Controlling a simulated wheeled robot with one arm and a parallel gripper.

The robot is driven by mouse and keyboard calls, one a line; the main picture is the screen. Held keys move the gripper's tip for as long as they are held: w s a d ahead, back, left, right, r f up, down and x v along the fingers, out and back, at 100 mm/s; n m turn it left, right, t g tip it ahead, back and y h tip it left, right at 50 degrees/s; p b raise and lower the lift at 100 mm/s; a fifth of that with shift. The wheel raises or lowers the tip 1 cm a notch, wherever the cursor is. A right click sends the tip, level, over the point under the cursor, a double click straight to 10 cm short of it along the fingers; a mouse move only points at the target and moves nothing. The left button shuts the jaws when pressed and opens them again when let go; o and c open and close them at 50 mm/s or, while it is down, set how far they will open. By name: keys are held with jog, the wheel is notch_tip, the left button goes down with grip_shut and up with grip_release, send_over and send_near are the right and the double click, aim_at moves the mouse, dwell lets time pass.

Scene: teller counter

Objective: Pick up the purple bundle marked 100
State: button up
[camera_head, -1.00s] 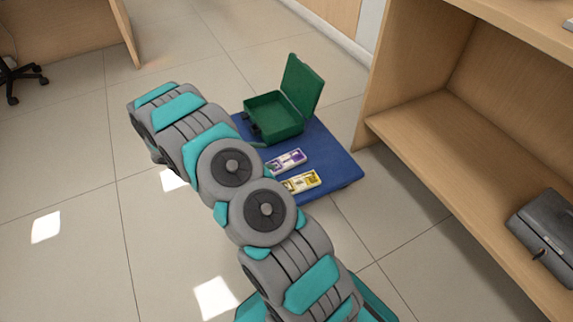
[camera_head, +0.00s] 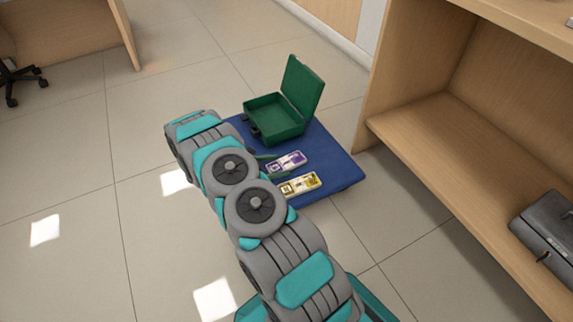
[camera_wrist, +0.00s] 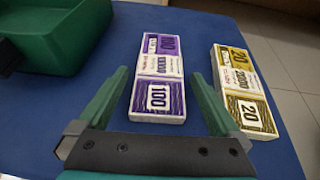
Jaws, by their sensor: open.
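The purple bundle marked 100 (camera_wrist: 158,78) lies flat on a blue platform (camera_wrist: 215,160). In the head view the purple bundle (camera_head: 287,162) is partly beside my gripper (camera_head: 268,168). In the wrist view my gripper (camera_wrist: 157,95) is open, with one green finger on each side of the near half of the purple bundle. The left finger is close to the bundle's left edge; the right finger stands between it and the yellow bundle. I cannot tell how high the fingertips are above the platform.
A yellow bundle marked 20 (camera_wrist: 243,90) lies to the right, close to my right finger. A wooden shelf unit (camera_head: 455,140) holding a dark box (camera_head: 548,232) stands to the right.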

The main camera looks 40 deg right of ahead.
jog(key=shift+s+d+f, duration=0.1)
jog(key=shift+d+f, duration=0.1)
jog(key=shift+d, duration=0.25)
jog(key=c, duration=1.4)
jog(key=shift+o, duration=0.2)
jog(key=shift+r, duration=0.1)
